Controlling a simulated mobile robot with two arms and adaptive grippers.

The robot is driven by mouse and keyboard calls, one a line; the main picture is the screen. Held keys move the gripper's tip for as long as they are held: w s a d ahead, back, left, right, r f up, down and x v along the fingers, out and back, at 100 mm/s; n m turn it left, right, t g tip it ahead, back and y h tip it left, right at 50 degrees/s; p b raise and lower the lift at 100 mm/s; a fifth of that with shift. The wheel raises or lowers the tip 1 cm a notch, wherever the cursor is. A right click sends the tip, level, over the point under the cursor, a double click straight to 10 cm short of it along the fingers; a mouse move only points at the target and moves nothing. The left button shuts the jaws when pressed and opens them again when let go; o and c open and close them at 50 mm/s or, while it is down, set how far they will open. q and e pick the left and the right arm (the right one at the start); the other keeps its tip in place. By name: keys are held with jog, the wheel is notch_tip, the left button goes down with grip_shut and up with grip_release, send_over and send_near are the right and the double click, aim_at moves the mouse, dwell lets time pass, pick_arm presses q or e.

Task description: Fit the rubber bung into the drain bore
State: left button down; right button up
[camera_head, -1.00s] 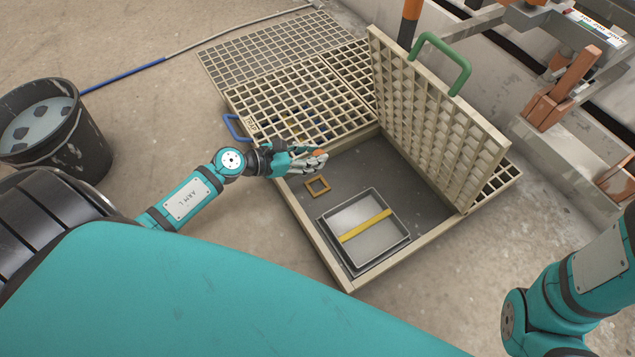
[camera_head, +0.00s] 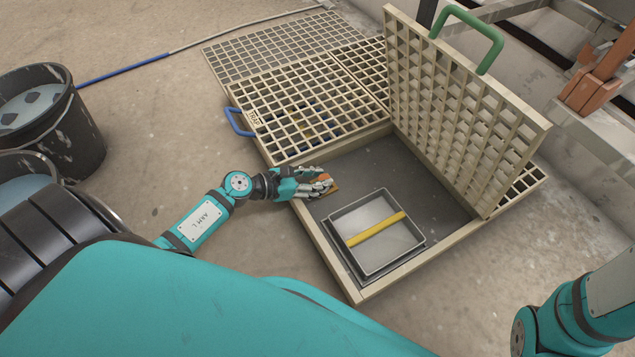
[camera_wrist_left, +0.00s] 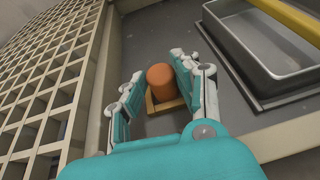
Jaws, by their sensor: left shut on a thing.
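My left gripper (camera_head: 328,181) is shut on an orange rubber bung (camera_wrist_left: 162,76), which shows between its fingers in the left wrist view (camera_wrist_left: 158,82). The bung is over a square ochre frame (camera_wrist_left: 152,106) on the dark floor of the open pit. In the head view the fingers cover most of this frame (camera_head: 333,189). The drain bore inside it is hidden by the bung and fingers. I cannot tell whether the bung touches the frame. My right gripper is out of view; only part of that arm shows at lower right.
A grey tray (camera_head: 348,232) with a yellow bar (camera_head: 376,229) sits in the pit beside the frame. A raised grate (camera_head: 460,120) with a green handle (camera_head: 487,36) stands behind. A flat grate (camera_head: 300,105) lies left. Buckets (camera_head: 62,140) stand far left.

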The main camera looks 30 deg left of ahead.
pick_arm(q)
jog(key=shift+r, duration=0.15)
jog(key=c, duration=1)
grip_release()
jog(key=shift+o, duration=0.2)
